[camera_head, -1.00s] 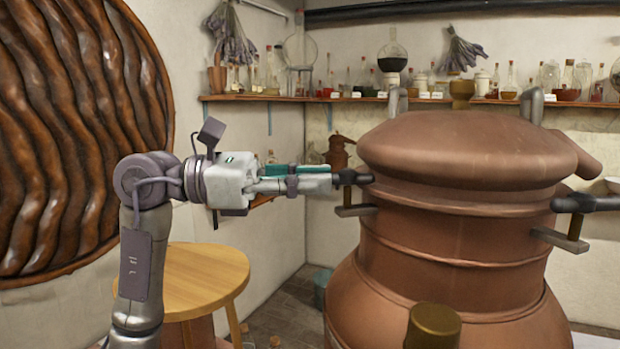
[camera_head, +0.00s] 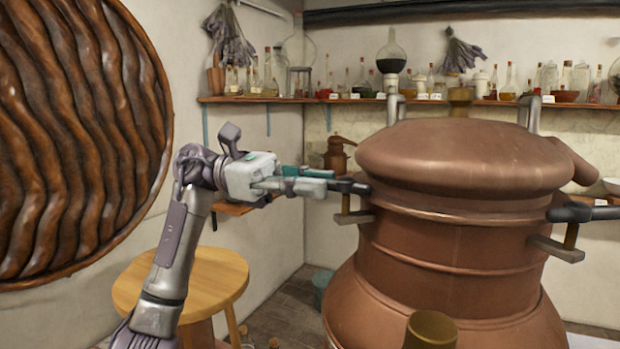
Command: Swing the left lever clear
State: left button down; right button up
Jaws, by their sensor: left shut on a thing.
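The large copper still (camera_head: 455,255) stands right of centre with its domed lid (camera_head: 465,160) on. The left lever (camera_head: 353,187) is a dark bar at the left of the lid's rim, above a bracket (camera_head: 354,217) on the still's side. My left gripper (camera_head: 335,185) is shut on the lever's outer end; its fingers cover part of it. The right lever (camera_head: 585,213) is a dark bar at the right rim, above its own bracket (camera_head: 557,247). My right gripper is not in view.
A round wooden stool (camera_head: 190,280) stands below my left arm. Wall shelves (camera_head: 250,99) with bottles and flasks run behind. A brass-coloured knob (camera_head: 431,328) is at the bottom front.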

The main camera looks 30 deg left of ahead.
pick_arm(q)
jog(key=m+g, duration=0.1)
jog(key=w+m+g+p, duration=0.1)
jog(key=g, duration=0.1)
jog(key=m+g+p, duration=0.1)
jog(key=g, duration=0.1)
jog(key=shift+w+d+r+y, duration=0.1)
jog(key=shift+w+r+y, duration=0.1)
jog(key=shift+w+y, duration=0.1)
jog(key=shift+w+d+f+m+g+y+p, duration=0.1)
jog(key=shift+w+m+g+y+p, duration=0.2)
jog(key=shift+m+g, duration=0.55)
jog(key=shift+w+d+f+m+g+y+p, duration=0.1)
jog(key=shift+m+g+y+p, duration=0.35)
jog(key=shift+g, duration=0.6)
jog(key=c, duration=1.1)
grip_release()
jog(key=shift+c, duration=0.2)
jog(key=shift+r, duration=0.2)
notch_tip(320, 180, up, 10)
jog(key=shift+f, duration=0.2)
